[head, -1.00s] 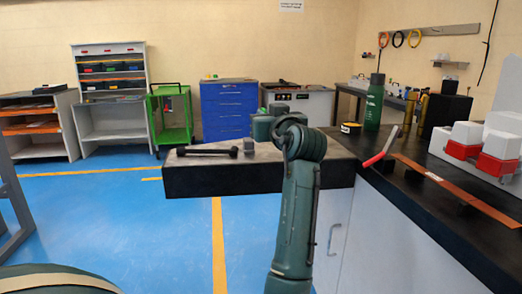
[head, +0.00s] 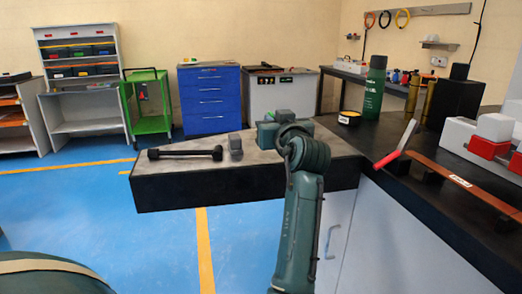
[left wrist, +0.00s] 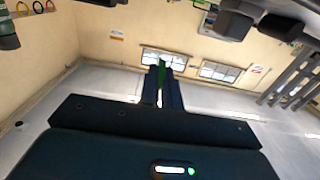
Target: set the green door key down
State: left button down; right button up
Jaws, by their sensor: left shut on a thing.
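The green door key (left wrist: 163,70) shows only as a thin green strip between the fingers of my left gripper (left wrist: 163,88) in the left wrist view. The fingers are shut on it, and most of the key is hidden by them. In the head view my left forearm rises in front of the bench, with its wrist over the grey-topped bench. The fingers and the key cannot be made out there. How high the key is above the bench cannot be told. My right gripper is in neither view.
The grey bench top (head: 262,163) bears a black bar-like tool (head: 186,153) and a small grey block (head: 235,146). The dark counter on the right holds a green bottle (head: 374,88), a red-handled lever (head: 396,146) and a copper-coloured bar (head: 455,178). Blue floor lies open at left.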

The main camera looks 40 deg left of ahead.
aim_at(273, 159)
pick_arm(q)
notch_tip(273, 159, down, 4)
jog(key=shift+d+r, duration=0.1)
notch_tip(273, 159, down, 3)
jog(key=shift+f+b, duration=0.1)
jog(key=shift+b, duration=0.4)
jog(key=shift+f, duration=0.3)
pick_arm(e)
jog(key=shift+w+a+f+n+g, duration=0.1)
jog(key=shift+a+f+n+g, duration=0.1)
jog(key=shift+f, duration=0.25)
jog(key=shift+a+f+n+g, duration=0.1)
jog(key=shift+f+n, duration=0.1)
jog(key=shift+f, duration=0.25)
pick_arm(q)
jog(key=c, duration=2.1)
grip_release()
jog(key=shift+f, duration=0.2)
jog(key=o, duration=0.5)
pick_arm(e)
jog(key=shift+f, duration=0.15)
pick_arm(q)
jog(key=shift+r, duration=0.1)
